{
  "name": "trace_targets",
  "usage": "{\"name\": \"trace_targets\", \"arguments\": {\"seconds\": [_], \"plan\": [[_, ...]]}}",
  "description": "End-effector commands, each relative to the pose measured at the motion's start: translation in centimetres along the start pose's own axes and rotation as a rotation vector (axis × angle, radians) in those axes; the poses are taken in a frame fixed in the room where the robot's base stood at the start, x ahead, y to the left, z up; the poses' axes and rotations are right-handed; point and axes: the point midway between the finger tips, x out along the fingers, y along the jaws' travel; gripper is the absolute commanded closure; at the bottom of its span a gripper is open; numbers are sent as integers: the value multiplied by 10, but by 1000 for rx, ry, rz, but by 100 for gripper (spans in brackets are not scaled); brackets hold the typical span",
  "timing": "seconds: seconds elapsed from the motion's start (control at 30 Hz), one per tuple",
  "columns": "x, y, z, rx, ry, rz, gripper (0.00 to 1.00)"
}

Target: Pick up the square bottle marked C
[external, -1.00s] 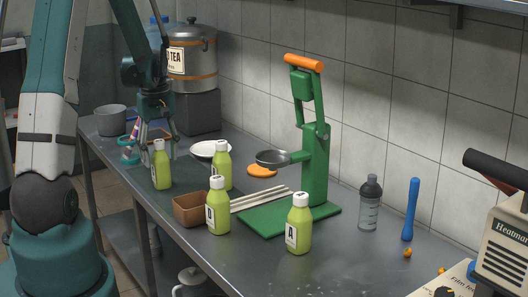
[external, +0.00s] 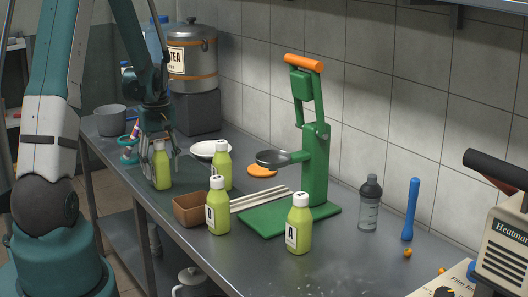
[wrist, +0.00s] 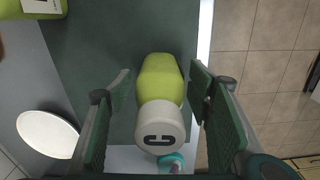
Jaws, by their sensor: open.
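The square bottle marked C is yellow-green with a white cap; in the wrist view the bottle (wrist: 160,80) stands between my open fingers, and its cap (wrist: 160,127) bears a black C. In the external view the bottle (external: 162,168) stands near the table's front edge, at the left of the group of bottles. My gripper (external: 160,158) points down around its upper part, fingers open on both sides. In the wrist view my gripper (wrist: 163,90) shows a gap on each side of the bottle.
Another green bottle (external: 222,168) stands close to the right, with more bottles (external: 217,208) (external: 299,225) further right. A brown box (external: 189,211), a white plate (external: 208,149) and a green press (external: 316,165) are nearby. The table edge is close.

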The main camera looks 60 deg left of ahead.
Motion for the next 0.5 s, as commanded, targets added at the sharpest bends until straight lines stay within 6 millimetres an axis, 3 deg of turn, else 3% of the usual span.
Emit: {"name": "trace_targets", "arguments": {"seconds": [0.2,0.5], "plan": [[25,0,1,0,0,0,49],[35,0,1,0,0,0,49]]}}
